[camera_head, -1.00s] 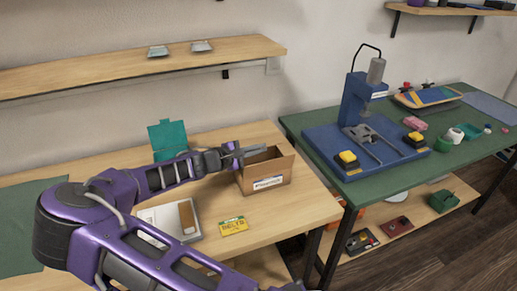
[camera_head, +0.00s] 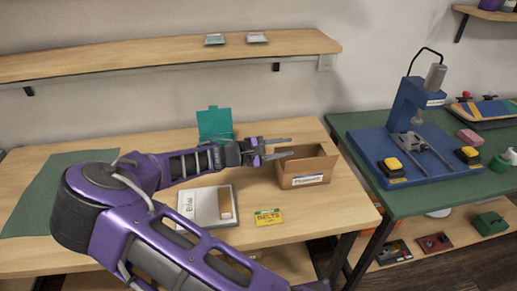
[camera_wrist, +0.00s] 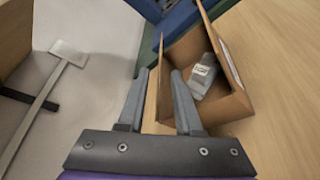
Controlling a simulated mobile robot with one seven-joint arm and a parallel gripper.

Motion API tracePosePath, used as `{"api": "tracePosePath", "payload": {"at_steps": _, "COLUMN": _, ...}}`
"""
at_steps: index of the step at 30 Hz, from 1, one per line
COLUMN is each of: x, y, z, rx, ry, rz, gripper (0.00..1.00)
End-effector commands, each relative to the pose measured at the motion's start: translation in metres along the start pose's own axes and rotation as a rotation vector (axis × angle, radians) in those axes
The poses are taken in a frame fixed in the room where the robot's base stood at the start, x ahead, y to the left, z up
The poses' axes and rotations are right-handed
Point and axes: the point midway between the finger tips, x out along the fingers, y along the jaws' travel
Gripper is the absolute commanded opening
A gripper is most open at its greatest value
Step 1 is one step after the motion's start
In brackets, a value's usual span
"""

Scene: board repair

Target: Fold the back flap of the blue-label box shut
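The open brown cardboard box (camera_head: 303,181) stands on the wooden bench, with a white and blue label (camera_head: 309,179) on its front. In the wrist view the box (camera_wrist: 237,105) is open at the top, and a grey item with a white label (camera_wrist: 203,75) lies inside. My gripper (camera_head: 291,148) is at the box's back left, around top-edge height. Its two fingers are apart. In the wrist view a strip of brown cardboard (camera_wrist: 153,103), apparently a flap, shows between the fingers of my gripper (camera_wrist: 160,72). Whether either finger touches it I cannot tell.
A teal open container (camera_head: 214,124) stands behind my forearm. A white and brown flat case (camera_head: 207,206) and a yellow "BELTS" packet (camera_head: 269,217) lie in front. A wall shelf (camera_head: 150,60) runs above. A green table with a blue press (camera_head: 412,105) stands at the right.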

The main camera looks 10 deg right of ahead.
Motion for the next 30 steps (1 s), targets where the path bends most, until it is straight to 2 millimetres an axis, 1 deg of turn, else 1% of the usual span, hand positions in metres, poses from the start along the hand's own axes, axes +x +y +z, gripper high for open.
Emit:
{"api": "tracePosePath", "payload": {"at_steps": 1, "x": -0.015, "y": 0.002, "z": 0.0, "rx": 0.001, "ry": 0.006, "rz": 0.001, "gripper": 0.34}}
{"api": "tracePosePath", "payload": {"at_steps": 6, "x": -0.055, "y": 0.001, "z": 0.0, "rx": 0.001, "ry": 0.005, "rz": 0.0, "gripper": 0.34}}
{"api": "tracePosePath", "payload": {"at_steps": 9, "x": -0.075, "y": 0.001, "z": 0.0, "rx": 0.001, "ry": 0.004, "rz": 0.0, "gripper": 0.34}}
{"api": "tracePosePath", "payload": {"at_steps": 12, "x": -0.089, "y": 0.001, "z": 0.0, "rx": 0.002, "ry": 0.002, "rz": -0.001, "gripper": 0.34}}
{"api": "tracePosePath", "payload": {"at_steps": 15, "x": -0.099, "y": 0.0, "z": 0.0, "rx": 0.001, "ry": 0.001, "rz": -0.001, "gripper": 0.34}}
{"api": "tracePosePath", "payload": {"at_steps": 18, "x": -0.103, "y": 0.0, "z": 0.0, "rx": 0.001, "ry": 0.001, "rz": -0.001, "gripper": 0.34}}
{"api": "tracePosePath", "payload": {"at_steps": 26, "x": -0.104, "y": 0.0, "z": 0.0, "rx": 0.001, "ry": 0.0, "rz": -0.001, "gripper": 0.34}}
{"api": "tracePosePath", "payload": {"at_steps": 29, "x": -0.104, "y": 0.001, "z": -0.002, "rx": 0.0, "ry": -0.004, "rz": 0.001, "gripper": 0.18}}
{"api": "tracePosePath", "payload": {"at_steps": 30, "x": -0.104, "y": 0.002, "z": -0.004, "rx": -0.002, "ry": -0.011, "rz": 0.004, "gripper": 0.16}}
